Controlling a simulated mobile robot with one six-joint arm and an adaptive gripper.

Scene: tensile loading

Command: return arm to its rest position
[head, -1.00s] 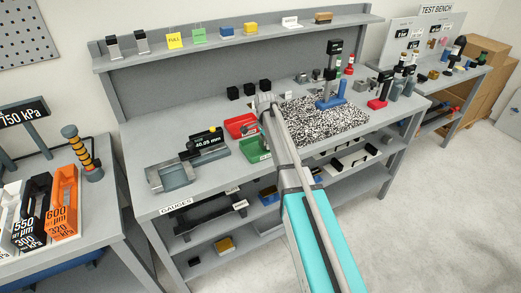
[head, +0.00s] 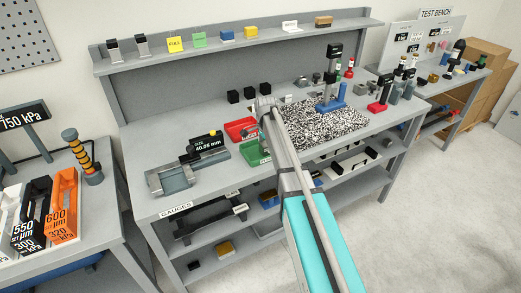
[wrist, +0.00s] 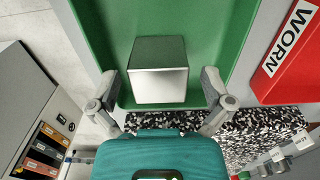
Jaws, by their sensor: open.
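My arm reaches over the gauge bench in the head view, and my gripper (head: 267,116) is near the coloured trays, mostly hidden behind my own wrist and arm. In the wrist view my gripper (wrist: 163,98) is open, with its two fingers spread wide apart. A metal block (wrist: 158,72) with a bright face lies in the green tray (wrist: 213,40) between and beyond the fingers. I cannot tell whether a finger touches it. The green tray also shows in the head view (head: 251,155), partly covered by my arm.
A red tray (head: 238,127) labelled WORN in the wrist view (wrist: 270,80) is beside the green one. A speckled plate (head: 345,122) bears a blue-based stand (head: 331,95). Orange and black boxes (head: 62,205) stand far left.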

